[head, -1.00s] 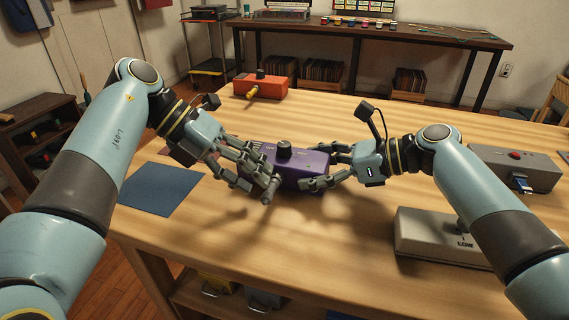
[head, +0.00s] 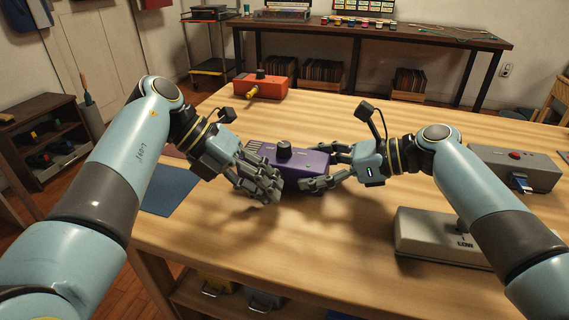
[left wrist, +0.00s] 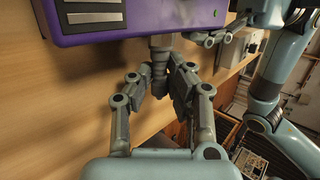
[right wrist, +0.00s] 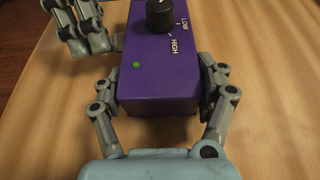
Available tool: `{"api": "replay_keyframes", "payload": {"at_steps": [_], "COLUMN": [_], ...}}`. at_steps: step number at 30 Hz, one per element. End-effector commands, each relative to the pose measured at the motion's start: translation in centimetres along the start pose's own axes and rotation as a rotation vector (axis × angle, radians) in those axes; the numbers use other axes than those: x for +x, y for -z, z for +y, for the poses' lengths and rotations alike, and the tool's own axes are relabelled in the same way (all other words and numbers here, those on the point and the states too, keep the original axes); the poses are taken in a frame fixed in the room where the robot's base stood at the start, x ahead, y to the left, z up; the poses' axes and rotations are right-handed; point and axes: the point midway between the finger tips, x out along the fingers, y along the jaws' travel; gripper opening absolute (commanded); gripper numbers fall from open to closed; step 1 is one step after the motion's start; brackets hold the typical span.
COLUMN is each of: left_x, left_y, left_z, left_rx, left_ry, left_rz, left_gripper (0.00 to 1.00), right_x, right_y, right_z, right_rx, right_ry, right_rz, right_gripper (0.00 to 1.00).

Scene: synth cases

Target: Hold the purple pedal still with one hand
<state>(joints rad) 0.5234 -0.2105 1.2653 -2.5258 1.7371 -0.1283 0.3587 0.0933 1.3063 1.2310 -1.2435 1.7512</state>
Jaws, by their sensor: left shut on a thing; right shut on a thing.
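The purple pedal (head: 305,158) lies flat on the wooden table, with a black knob (head: 284,148) on top. In the right wrist view the pedal (right wrist: 152,95) shows a green light and the words LOW and HIGH. My right gripper (head: 325,168) is shut on the pedal's right end, one finger along each side. My left gripper (head: 268,187) is at the pedal's near side. In the left wrist view it is shut on a dark grey plug (left wrist: 158,58) at the pedal's side wall. The left fingers hide the plug in the head view.
A blue mat (head: 170,190) lies left of the pedal. An orange pedal (head: 262,85) with a yellow plug stands at the back. A grey pedal (head: 535,168) with a blue plug and a light grey pedal (head: 415,232) are at the right. The table front is clear.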

Motion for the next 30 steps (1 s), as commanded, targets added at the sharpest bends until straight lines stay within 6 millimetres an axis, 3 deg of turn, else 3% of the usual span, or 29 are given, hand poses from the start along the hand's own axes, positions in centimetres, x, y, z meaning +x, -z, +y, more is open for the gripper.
{"api": "replay_keyframes", "payload": {"at_steps": [30], "left_x": [-0.4], "left_y": [2.5], "left_z": [0.1], "left_rx": [-0.002], "left_ry": [-0.002], "left_rz": [0.000], "left_gripper": [0.00], "right_x": [0.0], "right_y": [0.1], "right_z": [0.0], "right_rx": [0.001], "right_ry": [0.000], "right_rz": [0.003], "right_gripper": [0.33]}}
